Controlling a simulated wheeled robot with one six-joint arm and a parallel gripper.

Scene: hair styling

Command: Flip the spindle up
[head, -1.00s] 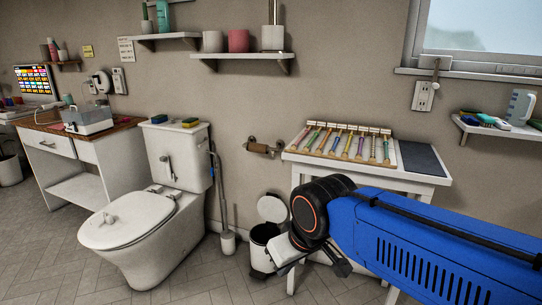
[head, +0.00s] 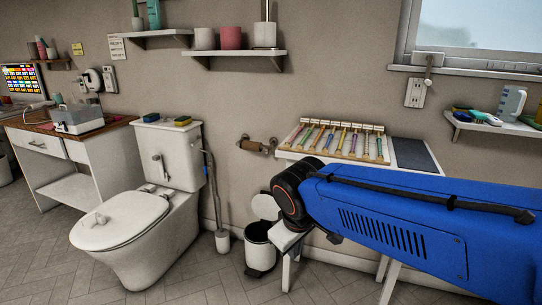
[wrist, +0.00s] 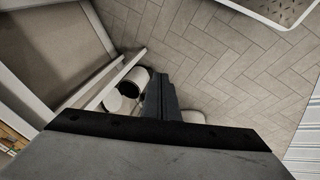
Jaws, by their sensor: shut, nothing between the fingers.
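The wall holder with a brown roll-like spindle (head: 256,146) is at mid-height on the wall, between the toilet and the white table. The spindle lies roughly level between its brackets. My gripper (wrist: 159,80) shows in the wrist view with its dark fingers together and nothing held, above the floor near the bin. In the head view my gripper is mostly hidden behind my blue arm, low and in front of the table. It is apart from the spindle, which I cannot make out in the wrist view.
A toilet (head: 135,228) stands left of the holder. A bin (head: 259,247) with its lid raised stands below it, also in the wrist view (wrist: 131,82). A white table (head: 412,184) with a rack of coloured rods is to the right. A wall shelf (head: 238,54) hangs above.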

